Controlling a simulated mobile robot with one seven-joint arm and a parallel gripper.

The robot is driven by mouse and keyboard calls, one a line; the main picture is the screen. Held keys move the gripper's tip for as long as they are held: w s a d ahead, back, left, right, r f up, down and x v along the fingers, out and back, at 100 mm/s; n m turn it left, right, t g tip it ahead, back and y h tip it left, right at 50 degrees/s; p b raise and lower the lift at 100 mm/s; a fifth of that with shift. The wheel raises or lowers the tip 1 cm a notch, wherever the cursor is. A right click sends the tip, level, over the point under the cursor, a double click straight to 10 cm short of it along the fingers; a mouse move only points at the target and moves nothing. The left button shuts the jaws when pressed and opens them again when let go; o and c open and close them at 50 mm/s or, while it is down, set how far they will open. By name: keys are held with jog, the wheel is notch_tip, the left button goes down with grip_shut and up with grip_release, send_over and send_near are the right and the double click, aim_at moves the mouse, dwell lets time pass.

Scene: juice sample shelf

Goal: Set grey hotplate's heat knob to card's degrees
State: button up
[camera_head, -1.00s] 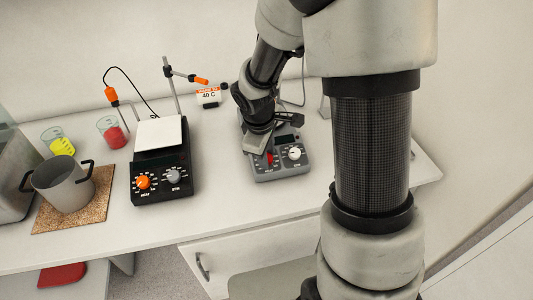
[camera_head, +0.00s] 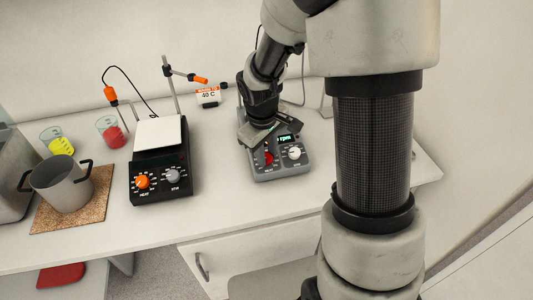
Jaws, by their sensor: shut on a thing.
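The grey hotplate (camera_head: 279,174) stands on the bench at centre right, largely covered by my gripper and arm. Its red heat knob (camera_head: 267,160) is at the left of its front panel and a white knob (camera_head: 294,153) at the right. A small display (camera_head: 285,138) glows green. My gripper (camera_head: 266,151) points down over the panel, shut on the red heat knob, whose pointer I cannot read.
A black hotplate (camera_head: 160,188) with orange and grey knobs stands to the left, with a stand rod and probe behind it. A metal pot (camera_head: 62,184) sits on a cork mat (camera_head: 98,207). Beakers of yellow (camera_head: 60,146) and red (camera_head: 114,137) liquid stand behind.

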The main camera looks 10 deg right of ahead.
jog(key=shift+m, duration=0.6)
jog(key=o, duration=1.1)
jog(key=shift+c, duration=0.2)
notch_tip(320, 180, up, 17)
jog(key=s+a+p, duration=0.1)
jog(key=s, duration=0.1)
jog(key=shift+s+a, duration=0.15)
jog(key=shift+s, duration=0.2)
jog(key=shift+r, duration=0.15)
jog(key=s+r+m+t+p, duration=0.1)
jog(key=s+r, duration=0.3)
jog(key=s, duration=0.4)
jog(key=s+d+r+m+t+y+p, duration=0.1)
jog(key=s+r+m, duration=0.3)
jog(key=s, duration=0.4)
jog(key=shift+d+r+t+p, duration=0.15)
jog(key=shift+r+t+p, duration=0.15)
jog(key=shift+t+p, duration=0.5)
